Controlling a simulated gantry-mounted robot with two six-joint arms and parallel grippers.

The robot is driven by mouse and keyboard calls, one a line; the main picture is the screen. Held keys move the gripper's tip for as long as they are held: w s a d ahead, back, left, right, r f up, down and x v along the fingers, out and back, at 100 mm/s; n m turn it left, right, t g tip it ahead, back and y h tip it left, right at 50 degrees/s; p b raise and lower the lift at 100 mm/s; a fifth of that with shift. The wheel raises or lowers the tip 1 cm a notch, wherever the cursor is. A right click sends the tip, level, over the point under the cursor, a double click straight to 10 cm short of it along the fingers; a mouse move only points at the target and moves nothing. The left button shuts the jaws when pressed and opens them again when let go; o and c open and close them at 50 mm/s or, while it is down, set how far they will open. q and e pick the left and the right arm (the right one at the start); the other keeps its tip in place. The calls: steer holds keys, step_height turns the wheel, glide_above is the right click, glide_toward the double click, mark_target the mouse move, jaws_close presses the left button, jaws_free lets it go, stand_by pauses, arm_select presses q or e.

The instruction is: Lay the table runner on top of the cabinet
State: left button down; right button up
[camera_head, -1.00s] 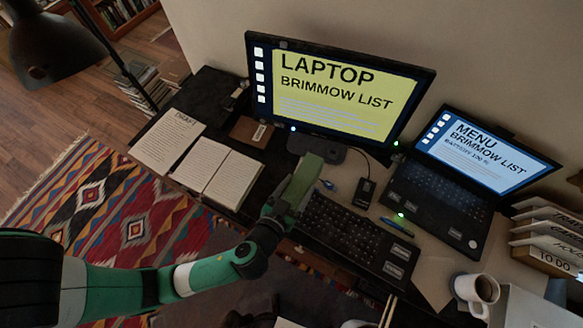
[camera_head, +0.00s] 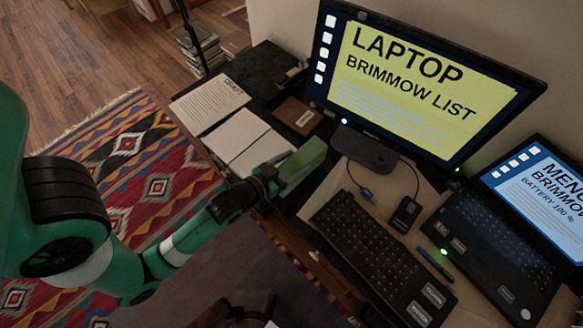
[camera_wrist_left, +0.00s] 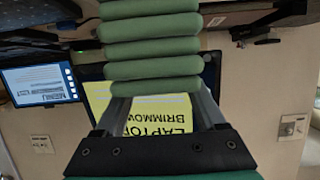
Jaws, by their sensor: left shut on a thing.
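My left gripper (camera_head: 272,182) is shut on a green folded cloth (camera_head: 303,164), which looks like the table runner. In the head view the cloth hangs in front of the monitor's base, between the open book and the keyboard. In the left wrist view the cloth (camera_wrist_left: 150,65) shows as a row of thick green folds between the two fingers (camera_wrist_left: 163,98). I cannot make out the cabinet in these frames. My right gripper is not in view.
A patterned rug (camera_head: 150,165) lies on the wooden floor at left. Books (camera_head: 200,45) are stacked behind.

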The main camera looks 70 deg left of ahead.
arm_select(q)
steer(key=f+b, duration=0.1)
steer(key=f, duration=0.1)
steer(key=f+b, duration=0.1)
steer(key=f, duration=0.1)
steer(key=shift+s+a+b, duration=0.15)
steer(key=shift+a+b, duration=0.15)
steer(key=shift+a, duration=0.1)
steer(key=shift+r, duration=0.1)
jaws_free()
